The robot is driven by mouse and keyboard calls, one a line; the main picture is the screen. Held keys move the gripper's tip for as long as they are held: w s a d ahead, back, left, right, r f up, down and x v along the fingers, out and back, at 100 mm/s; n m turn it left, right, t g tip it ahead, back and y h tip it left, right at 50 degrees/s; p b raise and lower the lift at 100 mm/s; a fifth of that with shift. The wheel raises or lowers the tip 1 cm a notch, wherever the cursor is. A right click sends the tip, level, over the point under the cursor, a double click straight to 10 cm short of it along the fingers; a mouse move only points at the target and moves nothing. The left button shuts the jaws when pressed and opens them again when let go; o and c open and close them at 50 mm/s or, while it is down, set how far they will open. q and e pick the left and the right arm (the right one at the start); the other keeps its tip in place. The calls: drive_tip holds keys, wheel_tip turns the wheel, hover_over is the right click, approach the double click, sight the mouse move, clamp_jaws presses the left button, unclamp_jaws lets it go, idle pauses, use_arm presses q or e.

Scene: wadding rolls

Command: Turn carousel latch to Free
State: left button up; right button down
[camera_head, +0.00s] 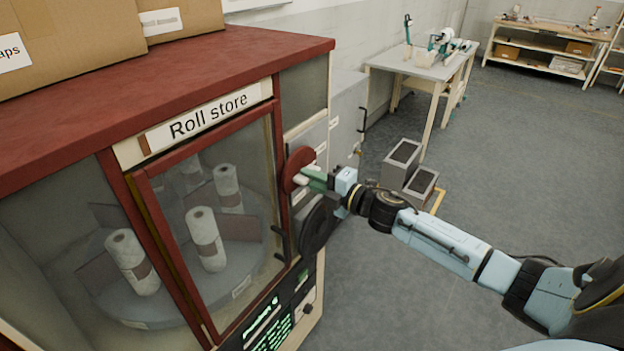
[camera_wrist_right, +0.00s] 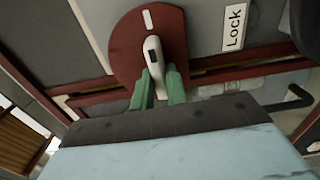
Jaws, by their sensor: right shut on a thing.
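The carousel latch is a red disc (camera_head: 298,168) with a pale lever handle on the side panel of the Roll store cabinet. In the right wrist view the disc (camera_wrist_right: 123,50) fills the upper middle, with a white mark near its top. The white lever (camera_wrist_right: 153,52) lies between the green fingers of my right gripper (camera_wrist_right: 160,85), which is shut on it. The right gripper also shows in the head view (camera_head: 312,178), at the disc. A "Lock" label (camera_wrist_right: 233,25) is to the right of the disc. No Free label is readable. My left gripper is out of view.
The cabinet's framed glass door (camera_head: 215,225) shows several wadding rolls on a grey carousel (camera_head: 190,290). A black round wheel (camera_head: 318,226) is just below the latch. A lit panel (camera_head: 275,325) is lower down. Grey steps (camera_head: 405,165) stand behind my right arm; floor to the right is open.

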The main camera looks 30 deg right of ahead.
drive_tip(key=c, duration=1.4)
unclamp_jaws()
drive_tip(key=b+v, duration=0.1)
drive_tip(key=v, duration=1.2)
drive_tip(key=shift+s, duration=0.2)
drive_tip(key=shift+f, duration=0.1)
